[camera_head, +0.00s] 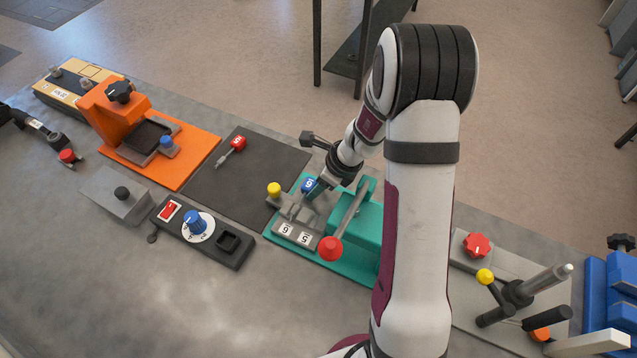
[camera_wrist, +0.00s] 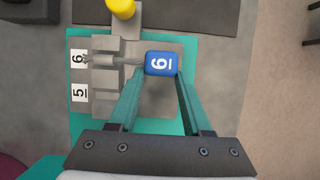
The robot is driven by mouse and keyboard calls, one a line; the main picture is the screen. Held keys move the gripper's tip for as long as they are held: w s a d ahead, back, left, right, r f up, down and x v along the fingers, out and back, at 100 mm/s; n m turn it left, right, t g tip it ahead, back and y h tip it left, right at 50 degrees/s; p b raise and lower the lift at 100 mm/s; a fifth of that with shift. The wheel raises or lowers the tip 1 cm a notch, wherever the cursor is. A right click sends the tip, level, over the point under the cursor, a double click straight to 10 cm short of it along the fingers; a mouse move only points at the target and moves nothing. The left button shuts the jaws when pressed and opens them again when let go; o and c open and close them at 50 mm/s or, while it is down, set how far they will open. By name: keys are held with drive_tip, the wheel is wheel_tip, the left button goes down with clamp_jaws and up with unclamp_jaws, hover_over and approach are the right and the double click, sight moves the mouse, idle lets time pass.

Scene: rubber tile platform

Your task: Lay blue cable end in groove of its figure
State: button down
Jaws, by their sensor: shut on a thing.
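The blue cable end (camera_head: 310,186) bears a 6, and it also shows in the wrist view (camera_wrist: 162,63). My gripper (camera_head: 318,188) is shut on its blue block, with one teal finger on each side in the wrist view (camera_wrist: 161,76). Its grey shank (camera_wrist: 125,60) points left, in line with the groove beside the figure 6 (camera_wrist: 79,59). I cannot tell whether the shank rests in the groove or hangs just above it. The grey grooved block (camera_wrist: 106,82) sits on a teal base (camera_head: 274,232). The figure 5 (camera_wrist: 80,93) lies beside the 6.
A red-headed cable end (camera_head: 237,143) lies on the dark mat (camera_head: 215,185). A yellow knob (camera_head: 274,189) and a red-balled lever (camera_head: 330,248) stand close to the grooved block. An orange fixture (camera_head: 125,120) and a dark switch panel (camera_head: 215,243) are to the left.

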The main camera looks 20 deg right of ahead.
drive_tip(key=shift+f, duration=0.15)
drive_tip(key=shift+c, duration=1.3)
unclamp_jaws()
wheel_tip(320, 180, up, 7)
